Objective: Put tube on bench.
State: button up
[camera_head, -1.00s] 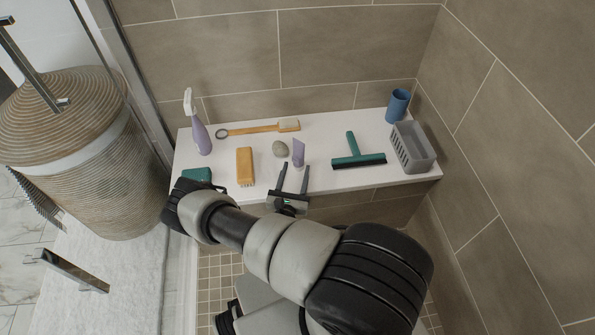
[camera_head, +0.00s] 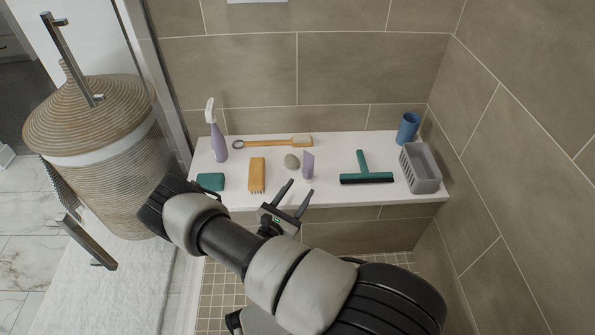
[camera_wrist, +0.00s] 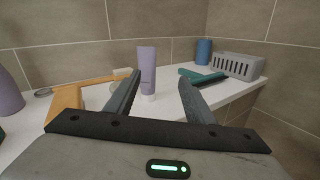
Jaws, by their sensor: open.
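A small purple tube (camera_head: 308,165) with a white cap stands upright, cap down, on the white shower bench (camera_head: 330,190), near its front edge at the middle. My gripper (camera_head: 298,192) is open and empty, in front of the bench's front edge, with its fingers pointing toward the tube. In the wrist view the tube (camera_wrist: 148,72) shows beyond and between the two open fingers (camera_wrist: 158,85), closer to the left one. The fingers do not appear to touch it.
Left of the tube are a grey stone (camera_head: 292,161), an orange brush (camera_head: 257,174), a teal box (camera_head: 210,181), a spray bottle (camera_head: 218,142) and a long-handled brush (camera_head: 275,142). Right are a green squeegee (camera_head: 366,177), a blue cup (camera_head: 408,127) and a grey basket (camera_head: 421,168).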

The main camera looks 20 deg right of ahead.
jog(key=s+d+r+m+g+y, duration=0.1)
jog(key=s+r+m+g, duration=0.3)
jog(key=r+m+g, duration=0.5)
jog(key=s+d+r+m+g+y, duration=0.1)
jog(key=s+d+r+m+g, duration=0.2)
jog(key=r+m, duration=0.75)
jog(key=s+a+r+m+t+y, duration=0.2)
jog(key=s+a+r+y, duration=0.4)
jog(key=r, duration=0.5)
jog(key=s+a+r+m+t+y, duration=0.3)
jog(key=s+a+r+y, duration=0.3)
jog(key=s+r, duration=0.5)
jog(key=shift+s+a+r+t, duration=0.2)
jog(key=shift+a+r+t, duration=0.3)
jog(key=shift+a+r, duration=0.3)
jog(key=c, duration=0.4)
jog(key=shift+a, duration=0.15)
jog(key=shift+c, duration=0.3)
